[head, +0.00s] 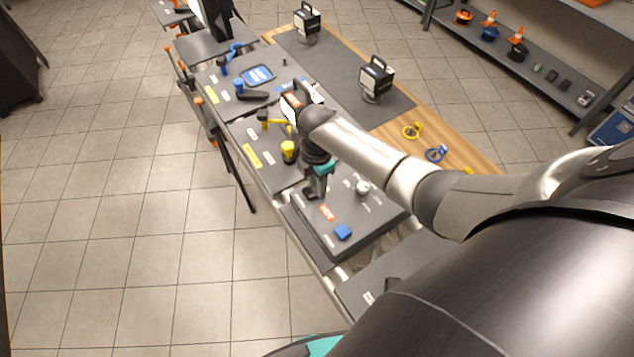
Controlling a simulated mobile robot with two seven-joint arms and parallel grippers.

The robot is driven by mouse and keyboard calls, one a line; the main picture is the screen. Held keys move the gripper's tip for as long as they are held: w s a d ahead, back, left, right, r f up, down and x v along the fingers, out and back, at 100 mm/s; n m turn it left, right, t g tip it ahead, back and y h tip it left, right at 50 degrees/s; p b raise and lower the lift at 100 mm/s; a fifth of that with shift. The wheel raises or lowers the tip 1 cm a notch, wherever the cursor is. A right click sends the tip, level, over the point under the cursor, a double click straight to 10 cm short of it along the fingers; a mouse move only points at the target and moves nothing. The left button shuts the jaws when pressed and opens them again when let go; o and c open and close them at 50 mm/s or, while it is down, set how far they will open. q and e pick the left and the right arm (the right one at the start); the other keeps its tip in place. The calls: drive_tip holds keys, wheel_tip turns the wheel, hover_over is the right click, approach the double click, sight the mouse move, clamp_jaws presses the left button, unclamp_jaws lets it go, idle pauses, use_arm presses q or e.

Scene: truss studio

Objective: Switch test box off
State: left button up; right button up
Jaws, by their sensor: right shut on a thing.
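The test box (365,228) is a flat dark grey box on the near part of the long bench. My right gripper (315,192) points down at the far left part of the box top. It is shut on a small part there, and the fingers hide that part, so its position cannot be read. My left gripper is not in view.
Beyond the box, a yellow-topped part (288,148) stands close to my right wrist. Two black lamp-like units (375,76) stand on a dark mat (330,65). Floor at left is clear.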

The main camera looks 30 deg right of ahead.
clamp_jaws()
drive_tip(key=shift+a+r+h+p, duration=0.2)
drive_tip(key=shift+h+p, duration=0.2)
drive_tip(key=shift+h, duration=0.2)
drive_tip(key=h, duration=0.2)
drive_tip(key=a+h, duration=0.1)
drive_tip(key=shift+s+f+h, duration=0.1)
drive_tip(key=shift+h, duration=0.3)
drive_tip(key=shift+d, duration=0.1)
drive_tip(key=o, duration=0.9)
unclamp_jaws()
drive_tip(key=shift+c, duration=0.2)
